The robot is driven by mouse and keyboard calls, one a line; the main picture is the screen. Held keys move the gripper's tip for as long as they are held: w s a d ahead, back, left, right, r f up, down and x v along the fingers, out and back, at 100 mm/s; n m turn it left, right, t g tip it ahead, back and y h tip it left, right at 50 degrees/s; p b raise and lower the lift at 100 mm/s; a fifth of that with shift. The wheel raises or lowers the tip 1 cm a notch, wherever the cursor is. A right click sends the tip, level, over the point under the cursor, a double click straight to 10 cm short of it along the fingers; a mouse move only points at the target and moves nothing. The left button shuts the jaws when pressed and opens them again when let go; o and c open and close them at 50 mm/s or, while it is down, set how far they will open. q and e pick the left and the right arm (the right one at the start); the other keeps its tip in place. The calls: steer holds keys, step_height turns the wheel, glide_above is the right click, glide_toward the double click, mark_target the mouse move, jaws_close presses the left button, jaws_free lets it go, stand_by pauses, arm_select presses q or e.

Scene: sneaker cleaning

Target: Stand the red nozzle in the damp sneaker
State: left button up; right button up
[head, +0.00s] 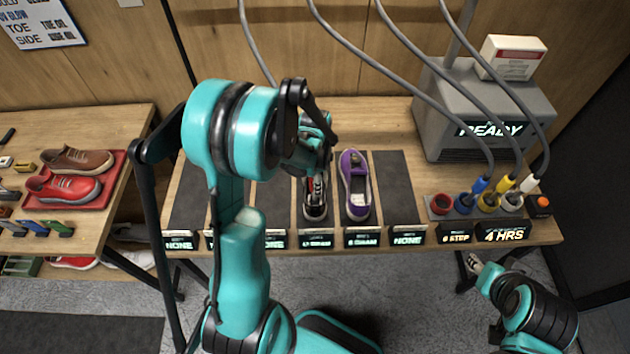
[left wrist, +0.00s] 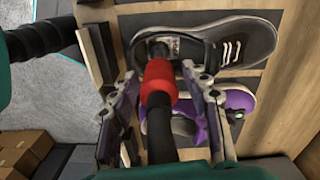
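The red nozzle (left wrist: 159,82) with its black hose sits between the fingers of my left gripper (left wrist: 160,80) in the left wrist view. Gaps show on both sides of the nozzle, so the gripper looks open around it. The nozzle's front end is at the opening of a black sneaker (left wrist: 240,48); how deep it sits cannot be told. In the head view the black sneaker (head: 315,208) is partly hidden by my left gripper (head: 318,165). A purple sneaker (head: 355,185) lies beside it. My right gripper (head: 473,263) is low in front of the bench, its fingers unclear.
Blue (head: 480,184), yellow (head: 503,183) and white (head: 529,183) nozzles stand in a holder; the red socket (head: 441,203) is empty. A grey dryer box (head: 480,110) reads READY. The bench's rightmost mat (head: 395,190) is bare. Other shoes are on the left table.

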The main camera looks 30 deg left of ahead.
arm_select(q)
steer(key=shift+r+p, duration=0.3)
steer(key=shift+r, duration=0.3)
step_height(320, 180, up, 11)
steer(key=shift+f+p, duration=0.15)
steer(key=shift+p, duration=0.8)
steer(key=shift+s+d+r, duration=0.1)
steer(key=shift+r, duration=0.2)
steer(key=s+d+r+n+t, duration=0.7)
steer(key=s+d+n, duration=0.3)
steer(key=s, duration=0.1)
steer(key=shift+d+r, duration=0.2)
steer(key=shift+r, duration=0.05)
steer(key=shift+w, duration=0.1)
